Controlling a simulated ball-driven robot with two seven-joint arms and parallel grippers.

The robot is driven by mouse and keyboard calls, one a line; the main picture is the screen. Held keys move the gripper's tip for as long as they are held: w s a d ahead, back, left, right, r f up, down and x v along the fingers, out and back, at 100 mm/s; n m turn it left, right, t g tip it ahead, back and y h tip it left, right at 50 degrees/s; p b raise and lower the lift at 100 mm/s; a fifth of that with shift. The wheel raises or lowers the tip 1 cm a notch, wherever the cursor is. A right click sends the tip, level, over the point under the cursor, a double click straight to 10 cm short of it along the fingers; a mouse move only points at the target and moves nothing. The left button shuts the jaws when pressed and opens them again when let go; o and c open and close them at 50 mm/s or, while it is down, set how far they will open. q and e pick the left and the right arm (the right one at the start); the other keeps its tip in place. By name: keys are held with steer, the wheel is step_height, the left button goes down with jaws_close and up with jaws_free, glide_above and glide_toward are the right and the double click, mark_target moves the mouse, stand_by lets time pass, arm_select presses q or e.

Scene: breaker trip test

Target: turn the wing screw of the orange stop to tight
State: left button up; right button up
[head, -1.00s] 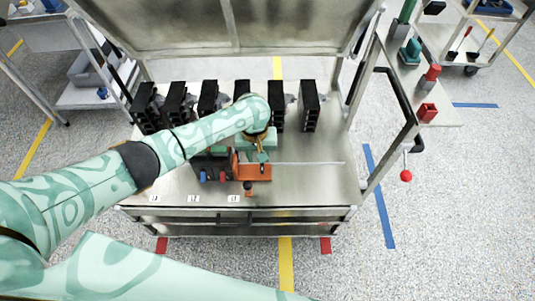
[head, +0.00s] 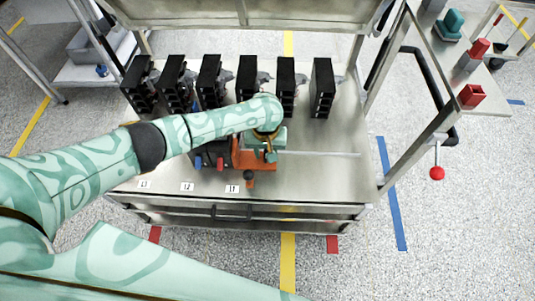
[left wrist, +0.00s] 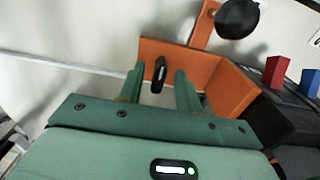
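The orange stop (head: 262,166) sits on the workbench beside a dark block with a blue and a red part. My left gripper (head: 270,156) reaches over the stop from the left and partly hides it. In the left wrist view the orange stop (left wrist: 225,85) lies just ahead of the fingers. Its wing screw (left wrist: 158,73), a small dark upright piece, shows between the two green fingertips of my left gripper (left wrist: 158,82). The fingers are apart, with gaps visible on both sides of the screw. The wing screw is hidden in the head view. My right gripper is not in view.
Several black breakers (head: 210,82) stand in a row at the back of the bench (head: 320,175). A thin metal rail (head: 325,154) runs right from the stop. A dark round knob (head: 249,176) sits at the stop's front. A red-knobbed lever (head: 437,172) hangs at the right.

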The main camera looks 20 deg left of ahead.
arm_select(q)
steer(key=shift+f, duration=0.3)
jaws_close()
steer(key=shift+r, duration=0.1)
